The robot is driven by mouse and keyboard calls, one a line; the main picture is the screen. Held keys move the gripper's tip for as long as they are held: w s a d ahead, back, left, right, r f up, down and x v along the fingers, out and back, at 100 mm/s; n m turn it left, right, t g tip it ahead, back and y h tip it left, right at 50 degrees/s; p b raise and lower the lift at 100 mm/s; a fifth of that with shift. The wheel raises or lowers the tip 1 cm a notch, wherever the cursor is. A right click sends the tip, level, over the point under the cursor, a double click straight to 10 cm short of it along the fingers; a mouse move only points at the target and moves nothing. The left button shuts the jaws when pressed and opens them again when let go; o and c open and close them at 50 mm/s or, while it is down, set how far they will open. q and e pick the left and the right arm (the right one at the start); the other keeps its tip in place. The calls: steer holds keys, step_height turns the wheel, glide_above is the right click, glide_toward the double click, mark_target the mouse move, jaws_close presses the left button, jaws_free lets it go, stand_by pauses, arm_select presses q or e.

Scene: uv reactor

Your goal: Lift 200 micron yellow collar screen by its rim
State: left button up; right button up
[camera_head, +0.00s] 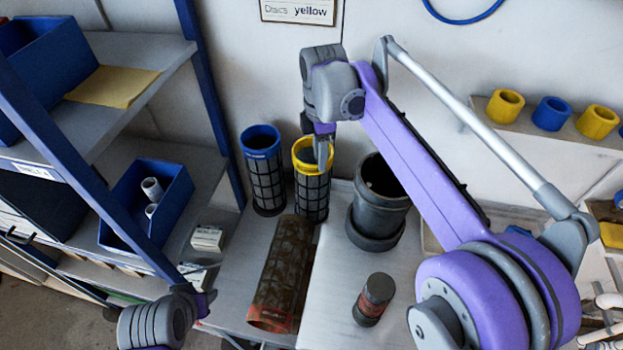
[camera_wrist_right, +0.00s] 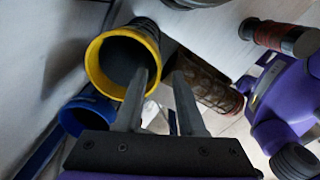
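The yellow collar screen (camera_head: 311,182) stands upright on the bench against the back wall, a dark mesh cylinder with a yellow rim. In the right wrist view its open yellow collar (camera_wrist_right: 97,68) faces the camera. My right gripper (camera_head: 322,150) is at the collar from above, open. In the wrist view the fingers of my right gripper (camera_wrist_right: 163,82) are apart: the left one overlaps the collar opening, the right one is outside the rim. Contact cannot be told. My left gripper (camera_head: 195,285) is low at the left, its fingers unclear. No micron marking is readable.
A blue collar screen (camera_head: 262,170) stands close to its left. A dark pot (camera_head: 378,205) stands to its right. A dirty brown screen (camera_head: 281,275) lies in front, with a dark cylinder (camera_head: 373,299) nearby. Shelves with a blue bin (camera_head: 148,205) are at left.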

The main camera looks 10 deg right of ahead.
mark_target(313, 185)
step_height(313, 185, down, 3)
steer(key=shift+w+r, duration=0.1)
steer(key=shift+w, duration=0.05)
step_height(313, 185, down, 5)
steer(key=shift+a+r, duration=0.1)
jaws_close()
stand_by(1.4)
